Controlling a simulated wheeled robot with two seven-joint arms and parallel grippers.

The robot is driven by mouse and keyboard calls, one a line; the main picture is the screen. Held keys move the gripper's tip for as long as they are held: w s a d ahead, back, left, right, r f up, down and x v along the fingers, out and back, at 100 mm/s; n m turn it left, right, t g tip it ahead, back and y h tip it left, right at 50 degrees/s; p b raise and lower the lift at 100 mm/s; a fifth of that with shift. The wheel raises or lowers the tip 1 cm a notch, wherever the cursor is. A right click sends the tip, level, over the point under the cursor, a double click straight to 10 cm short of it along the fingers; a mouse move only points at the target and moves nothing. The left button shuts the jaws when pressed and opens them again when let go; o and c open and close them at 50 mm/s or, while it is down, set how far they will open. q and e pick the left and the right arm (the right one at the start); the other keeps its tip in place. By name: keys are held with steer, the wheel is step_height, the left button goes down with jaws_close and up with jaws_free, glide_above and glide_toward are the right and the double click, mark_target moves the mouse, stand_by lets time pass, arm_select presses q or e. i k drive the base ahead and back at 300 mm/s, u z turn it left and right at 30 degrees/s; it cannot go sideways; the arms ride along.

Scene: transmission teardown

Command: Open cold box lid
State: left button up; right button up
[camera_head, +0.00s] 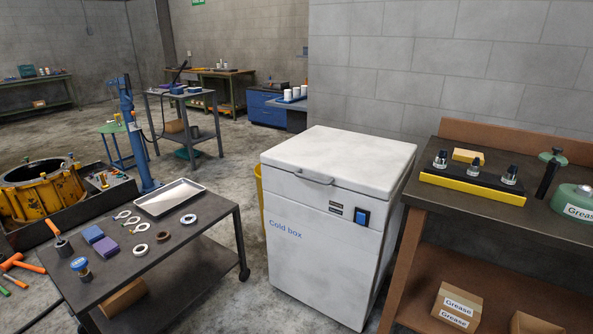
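The white cold box (316,240) stands on the floor in the middle of the camera_head view, with "Cold box" in blue letters and a blue switch on its front. Its white lid (345,155) lies flat and shut on top. A small grey handle (314,177) sits on the lid's front edge. Neither of my grippers shows in this view.
A dark wheeled cart (190,236) with a metal tray, rings and small parts stands left of the cold box. A brown workbench (420,205) with a yellow-edged tool holder and grease boxes stands close on the right. A concrete wall rises behind.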

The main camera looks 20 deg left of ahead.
mark_target(369, 165)
steer(key=z, duration=0.15)
steer(key=i, duration=0.85)
steer(key=z, duration=0.3)
